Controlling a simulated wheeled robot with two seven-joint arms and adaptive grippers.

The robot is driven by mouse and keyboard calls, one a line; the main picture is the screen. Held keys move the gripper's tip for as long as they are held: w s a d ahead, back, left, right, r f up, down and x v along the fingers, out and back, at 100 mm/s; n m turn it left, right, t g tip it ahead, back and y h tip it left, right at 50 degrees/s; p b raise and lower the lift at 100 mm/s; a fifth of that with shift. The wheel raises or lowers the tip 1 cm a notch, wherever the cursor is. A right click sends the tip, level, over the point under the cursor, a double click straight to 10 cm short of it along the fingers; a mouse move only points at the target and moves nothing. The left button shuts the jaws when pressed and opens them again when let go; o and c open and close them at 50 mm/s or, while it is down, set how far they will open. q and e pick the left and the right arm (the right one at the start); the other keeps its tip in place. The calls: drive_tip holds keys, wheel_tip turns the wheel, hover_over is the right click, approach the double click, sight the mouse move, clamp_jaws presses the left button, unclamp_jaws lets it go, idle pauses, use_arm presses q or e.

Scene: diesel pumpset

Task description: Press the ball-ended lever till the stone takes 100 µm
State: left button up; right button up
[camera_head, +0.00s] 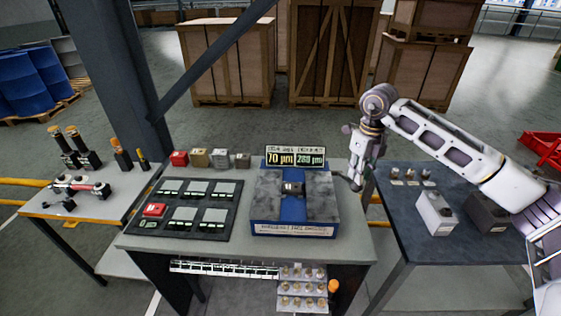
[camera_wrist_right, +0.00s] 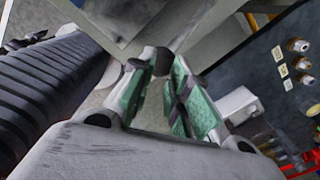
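The blue honing machine (camera_head: 295,228) with a grey top stands on the middle bench. Its two-part display (camera_head: 295,157) reads 70 µm on the left and 280 µm on the right. A small dark block sits mid-top. My right gripper (camera_head: 356,182) points down at the machine's right side. In the right wrist view, a dark ball end (camera_wrist_right: 160,61) shows between the tips of my right gripper (camera_wrist_right: 161,66). The green-padded fingers are apart lower down. I cannot tell whether they grip the ball or only surround it. My left gripper is out of view.
A black panel (camera_head: 186,206) of grey pads and a red block lies left of the machine. Several small blocks line the bench's back. The right table (camera_head: 400,247) carries a white box (camera_head: 437,213) and a dark box (camera_head: 487,213). A blue-grey post (camera_head: 112,70) rises behind.

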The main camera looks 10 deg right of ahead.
drive_tip(key=shift+f+b, duration=0.7)
drive_tip(key=shift+f, duration=0.6)
wheel_tip(320, 180, down, 6)
drive_tip(key=s+b, duration=0.2)
drive_tip(key=b, duration=0.2)
drive_tip(key=shift+s+a, duration=0.25)
drive_tip(key=shift+s, duration=0.1)
idle(0.3)
